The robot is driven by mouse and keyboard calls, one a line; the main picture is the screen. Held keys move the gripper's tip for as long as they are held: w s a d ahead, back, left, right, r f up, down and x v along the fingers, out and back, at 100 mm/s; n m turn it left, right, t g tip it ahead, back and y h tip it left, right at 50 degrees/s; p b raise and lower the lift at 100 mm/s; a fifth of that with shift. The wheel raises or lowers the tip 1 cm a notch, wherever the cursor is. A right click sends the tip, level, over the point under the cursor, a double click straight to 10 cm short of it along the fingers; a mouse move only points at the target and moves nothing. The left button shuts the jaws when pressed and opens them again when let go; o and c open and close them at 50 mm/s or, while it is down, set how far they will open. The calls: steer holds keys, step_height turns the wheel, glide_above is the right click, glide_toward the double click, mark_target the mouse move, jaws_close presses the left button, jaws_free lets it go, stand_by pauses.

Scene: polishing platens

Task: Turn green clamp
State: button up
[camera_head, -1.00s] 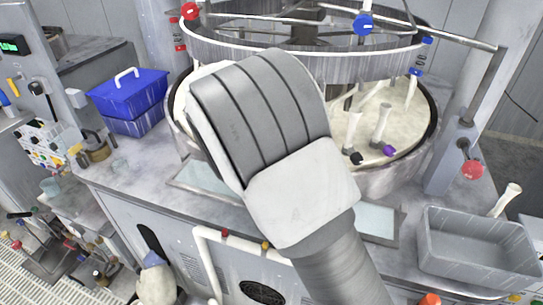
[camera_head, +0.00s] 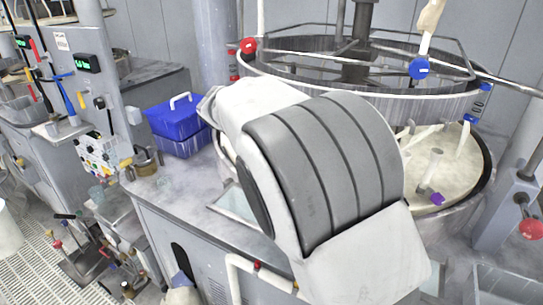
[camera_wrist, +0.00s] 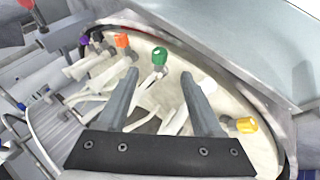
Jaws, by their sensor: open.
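The green clamp (camera_wrist: 160,57) is a green knob on a pale stem, standing over the cream platen (camera_wrist: 262,150) in the wrist view. My gripper (camera_wrist: 160,80) is open, with its two grey fingers apart. The green knob shows between and just beyond the fingertips, and nothing is held. I cannot tell the exact distance to it. In the head view my arm hides the gripper and the green clamp. The polishing basin (camera_head: 478,185) shows to the right of my arm, with a purple knob (camera_head: 438,199) in it.
Other knobs stand near the green one: orange (camera_wrist: 122,40), purple (camera_wrist: 84,40) and yellow (camera_wrist: 246,125). A metal ring frame (camera_head: 300,78) with red and blue knobs is above the basin. A blue box (camera_head: 175,120) sits on the counter at left. A grey tray (camera_head: 505,285) is at lower right.

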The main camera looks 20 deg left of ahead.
steer(key=v, duration=0.8)
steer(key=shift+w+d, duration=0.1)
